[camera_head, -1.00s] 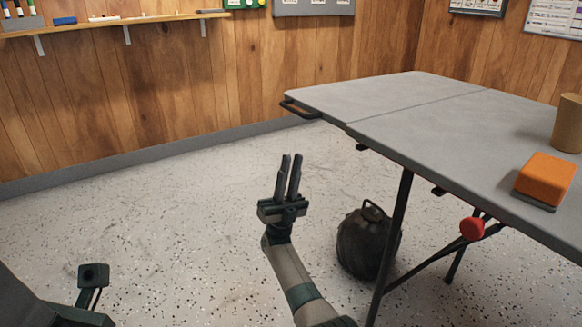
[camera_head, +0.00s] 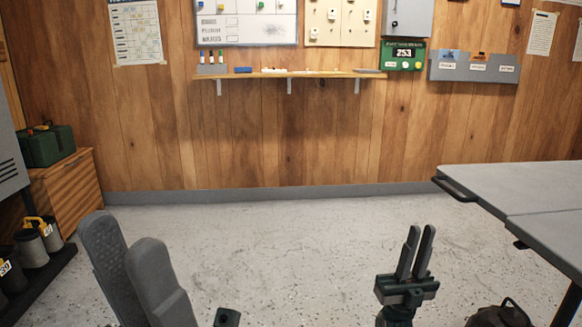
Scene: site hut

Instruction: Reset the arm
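My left gripper (camera_head: 124,232) is in the lower left of the head view, large and close to the camera. Its two grey fingers point up, with their tips apart and nothing between them. My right gripper (camera_head: 422,232) is at the lower right, above the speckled floor and left of the grey table (camera_head: 520,185). Its two dark fingers point up with an empty gap between them. Its arm runs out of the bottom edge.
A dark round bag (camera_head: 501,315) is partly cut off on the floor right of my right gripper. A wall shelf (camera_head: 300,74) is at the back. The middle floor is clear.

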